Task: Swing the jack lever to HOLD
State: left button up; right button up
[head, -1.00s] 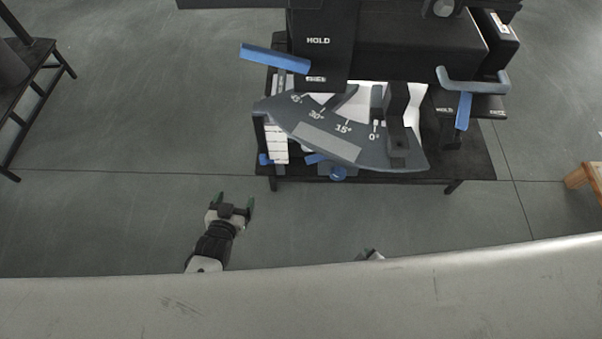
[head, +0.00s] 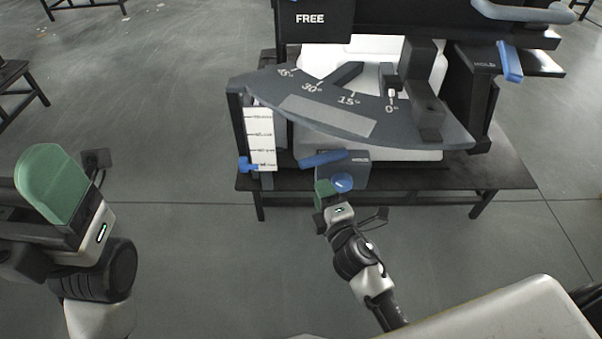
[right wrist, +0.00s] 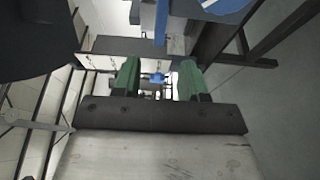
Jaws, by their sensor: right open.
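A short blue lever (head: 322,158) sits on a small grey box (head: 357,168) marked HOLD, low at the front of the black stand. I take it as the jack lever; it lies nearly level, tilted slightly. A round blue knob (head: 342,182) is just below it. My right gripper (head: 325,190) is at the knob's left, below the lever; contact cannot be told. In the right wrist view its green fingers (right wrist: 158,80) are apart with nothing gripped, and a blue bar (right wrist: 160,25) shows ahead. My left gripper (head: 60,190) is at the far left, clear of the stand; its opening is unclear.
A grey angle scale (head: 330,115) overhangs the lever. A white ruled scale (head: 260,140) with a blue pointer (head: 247,164) stands to its left. Another blue lever (head: 510,62) is at upper right beside a HOLD mark. The floor before the black table (head: 400,198) is clear.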

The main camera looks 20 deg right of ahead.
aim_at(309, 166)
jog(key=w, duration=0.3)
jog(key=w+b, duration=0.1)
jog(key=w, duration=0.3)
jog(key=w+b, duration=0.1)
jog(key=w, duration=0.2)
jog(key=shift+w+a, duration=0.3)
grip_shut()
